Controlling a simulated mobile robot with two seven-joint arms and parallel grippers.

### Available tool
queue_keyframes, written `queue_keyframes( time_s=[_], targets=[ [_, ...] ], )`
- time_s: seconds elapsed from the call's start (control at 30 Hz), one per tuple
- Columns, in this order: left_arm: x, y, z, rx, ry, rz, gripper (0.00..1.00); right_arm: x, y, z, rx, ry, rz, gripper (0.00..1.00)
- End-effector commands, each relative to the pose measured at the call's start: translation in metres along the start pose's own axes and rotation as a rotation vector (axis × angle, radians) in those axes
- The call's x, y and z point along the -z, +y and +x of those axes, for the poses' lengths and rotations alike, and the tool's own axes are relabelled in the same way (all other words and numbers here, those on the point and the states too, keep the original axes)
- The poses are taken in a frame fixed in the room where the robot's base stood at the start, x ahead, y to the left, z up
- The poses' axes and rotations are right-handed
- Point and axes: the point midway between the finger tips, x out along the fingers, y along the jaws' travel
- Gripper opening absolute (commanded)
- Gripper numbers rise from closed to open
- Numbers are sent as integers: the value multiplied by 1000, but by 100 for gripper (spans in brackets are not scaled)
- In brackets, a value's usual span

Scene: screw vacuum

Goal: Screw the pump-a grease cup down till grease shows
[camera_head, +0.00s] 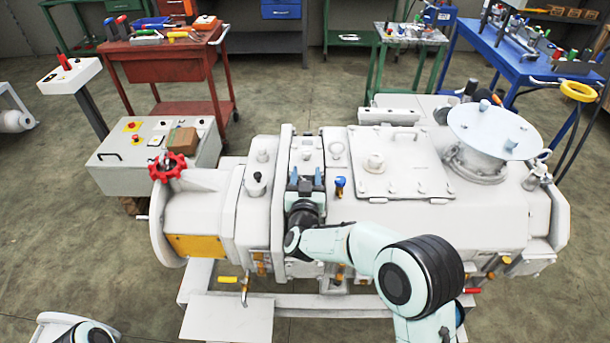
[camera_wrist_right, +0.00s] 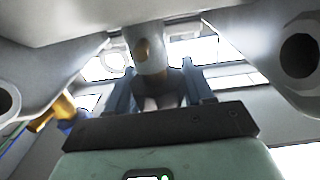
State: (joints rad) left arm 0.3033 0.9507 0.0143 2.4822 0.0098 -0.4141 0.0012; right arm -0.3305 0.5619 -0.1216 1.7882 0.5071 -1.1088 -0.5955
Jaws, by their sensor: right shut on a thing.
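The pump (camera_head: 270,195) is a long pale machine across the middle of the head view. My right gripper (camera_head: 306,181) points at its top with two blue fingers, between the raised blocks left of the square hatch. The wrist view shows the same fingers (camera_wrist_right: 158,88) closed on a small greyish part, which I take to be the grease cup (camera_wrist_right: 163,92). It is mostly hidden by the fingers and shadow. A pale cylinder with a brown spot (camera_wrist_right: 148,50) is just beyond it. No grease can be made out. My left gripper is out of view.
A blue-and-gold fitting (camera_head: 340,186) stands just right of my right gripper. A bolted hatch (camera_head: 400,165) and a round flange plate (camera_head: 495,130) lie further right. A red handwheel (camera_head: 167,167) is at the left end. A grey control box (camera_head: 130,175) stands behind it.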

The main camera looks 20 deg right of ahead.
Motion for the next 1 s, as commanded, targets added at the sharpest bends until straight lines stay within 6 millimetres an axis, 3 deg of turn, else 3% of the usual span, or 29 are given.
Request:
queue_keyframes(
  time_s=[0.67,0.7,0.77,1.0],
  targets=[
    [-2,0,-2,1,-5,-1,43,-1,1,0,-86,-1,-1,22],
    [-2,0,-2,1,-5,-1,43,-1,1,0,-86,-1,-1,55],
    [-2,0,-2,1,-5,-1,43,-1,1,0,-86,-1,-1,73],
    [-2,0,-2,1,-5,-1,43,0,1,0,-86,0,0,73]
  ],
)
